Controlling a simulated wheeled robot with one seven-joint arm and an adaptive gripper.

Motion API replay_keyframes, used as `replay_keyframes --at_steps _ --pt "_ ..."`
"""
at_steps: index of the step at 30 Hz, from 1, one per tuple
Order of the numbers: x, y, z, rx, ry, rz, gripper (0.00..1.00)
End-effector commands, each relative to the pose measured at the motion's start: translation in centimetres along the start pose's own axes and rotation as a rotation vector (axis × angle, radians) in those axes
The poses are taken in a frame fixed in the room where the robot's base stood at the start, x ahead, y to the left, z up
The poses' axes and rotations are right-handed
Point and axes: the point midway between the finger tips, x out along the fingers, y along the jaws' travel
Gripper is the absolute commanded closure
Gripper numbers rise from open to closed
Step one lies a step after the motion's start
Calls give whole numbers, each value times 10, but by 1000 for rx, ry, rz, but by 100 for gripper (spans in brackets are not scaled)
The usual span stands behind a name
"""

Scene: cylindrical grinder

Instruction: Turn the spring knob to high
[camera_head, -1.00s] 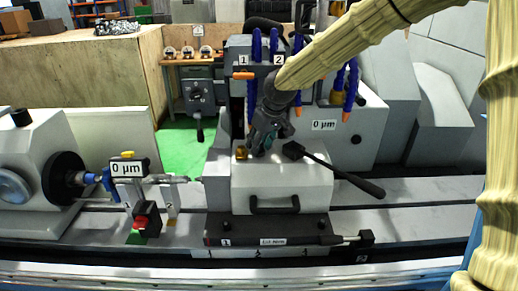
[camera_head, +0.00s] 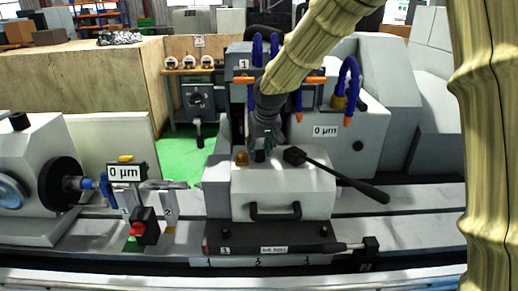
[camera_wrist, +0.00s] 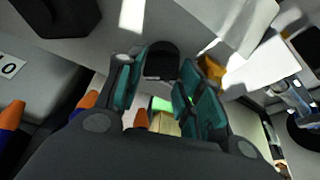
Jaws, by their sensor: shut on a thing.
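A small dark knob (camera_wrist: 161,60) shows between the teal fingertips in the wrist view, on top of the grey tailstock block. I take it for the spring knob; no high mark can be read. My gripper (camera_head: 262,153) is shut on this knob, pointing down from above. It also shows in the wrist view (camera_wrist: 165,85), with a finger on each side of the knob. In the head view the fingers hide most of the knob. A brass-coloured fitting (camera_head: 241,158) stands just left of my gripper.
A black lever (camera_head: 345,180) slopes down to the right of my gripper. A black handle (camera_head: 275,212) is on the block's front. Blue coolant hoses with orange tips (camera_head: 349,88) stand behind. A gauge reading 0 µm (camera_head: 126,172) is at the left.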

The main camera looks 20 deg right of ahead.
Motion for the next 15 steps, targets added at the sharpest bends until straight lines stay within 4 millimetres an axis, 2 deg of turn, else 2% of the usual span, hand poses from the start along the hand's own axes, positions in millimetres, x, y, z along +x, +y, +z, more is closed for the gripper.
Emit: replay_keyframes --at_steps 9,10,13,15 --pt "-2 2 -3 2 6 1 87" --pt "-2 2 -3 2 6 1 60" --pt "-2 1 -2 2 5 1 43" --pt "-1 1 -2 1 4 1 43"
